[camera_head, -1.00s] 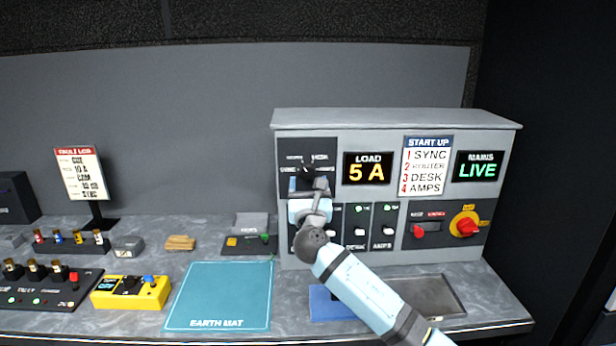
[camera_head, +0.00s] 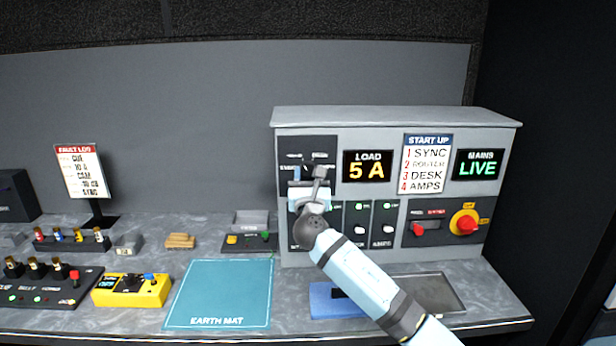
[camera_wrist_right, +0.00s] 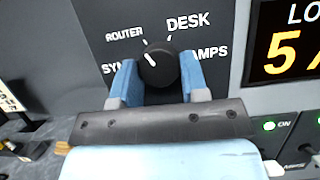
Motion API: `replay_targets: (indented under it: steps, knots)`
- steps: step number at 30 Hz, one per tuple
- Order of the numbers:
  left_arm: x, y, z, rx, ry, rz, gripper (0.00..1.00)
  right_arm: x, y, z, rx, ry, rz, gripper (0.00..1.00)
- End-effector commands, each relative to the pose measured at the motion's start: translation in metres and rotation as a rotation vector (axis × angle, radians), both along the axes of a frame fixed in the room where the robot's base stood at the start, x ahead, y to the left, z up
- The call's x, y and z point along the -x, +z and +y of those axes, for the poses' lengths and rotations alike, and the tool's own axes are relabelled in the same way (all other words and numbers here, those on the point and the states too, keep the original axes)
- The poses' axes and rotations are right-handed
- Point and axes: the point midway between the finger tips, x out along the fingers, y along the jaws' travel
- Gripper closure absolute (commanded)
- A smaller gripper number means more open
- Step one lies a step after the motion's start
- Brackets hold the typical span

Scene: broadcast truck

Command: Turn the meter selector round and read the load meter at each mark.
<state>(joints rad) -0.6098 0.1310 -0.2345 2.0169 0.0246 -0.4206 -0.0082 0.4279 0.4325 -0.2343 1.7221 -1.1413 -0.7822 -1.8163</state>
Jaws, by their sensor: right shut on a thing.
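The meter selector is a round black knob (camera_wrist_right: 158,66) on the dark panel. Its marks read SYNC, ROUTER, DESK and AMPS, with SYNC partly covered by a finger. The knob's white pointer line leans up and left, toward ROUTER. My right gripper (camera_wrist_right: 158,82) has its two blue fingers around the knob's sides, shut on it. In the head view my right gripper (camera_head: 311,175) hides most of the knob. The load meter (camera_head: 368,166) reads 5 A in yellow. My left gripper is not in view.
A START UP card (camera_head: 427,165) and a mains display (camera_head: 479,165) reading LIVE are right of the meter. The earth mat (camera_head: 219,290) is clear. A yellow tester (camera_head: 131,290) lies at left.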

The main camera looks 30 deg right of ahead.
Motion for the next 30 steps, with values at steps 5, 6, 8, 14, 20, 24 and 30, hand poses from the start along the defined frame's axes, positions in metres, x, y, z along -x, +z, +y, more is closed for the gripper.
replay_targets:
  steps: [5, 6, 8, 14, 20, 24, 30]
  knots:
    - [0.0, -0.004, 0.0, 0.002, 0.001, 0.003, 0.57, 0.0, -0.002, 0.001, -0.045, -0.001, -0.027, 0.83]
    - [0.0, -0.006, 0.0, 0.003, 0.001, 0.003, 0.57, 0.0, -0.002, 0.001, -0.062, -0.001, -0.037, 0.83]
    - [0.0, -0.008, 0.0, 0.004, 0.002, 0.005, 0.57, -0.001, -0.002, 0.001, -0.091, 0.0, -0.055, 0.83]
    - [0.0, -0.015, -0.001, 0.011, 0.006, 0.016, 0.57, -0.001, -0.003, 0.003, -0.227, 0.0, -0.138, 0.83]
    - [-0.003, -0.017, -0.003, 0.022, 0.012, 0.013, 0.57, -0.002, -0.001, 0.004, -0.388, 0.0, -0.237, 0.83]
    - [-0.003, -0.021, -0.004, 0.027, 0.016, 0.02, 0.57, -0.003, -0.001, 0.005, -0.503, -0.001, -0.306, 0.83]
    - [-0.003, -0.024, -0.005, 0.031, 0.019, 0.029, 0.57, -0.004, 0.001, 0.006, -0.649, -0.001, -0.395, 0.83]
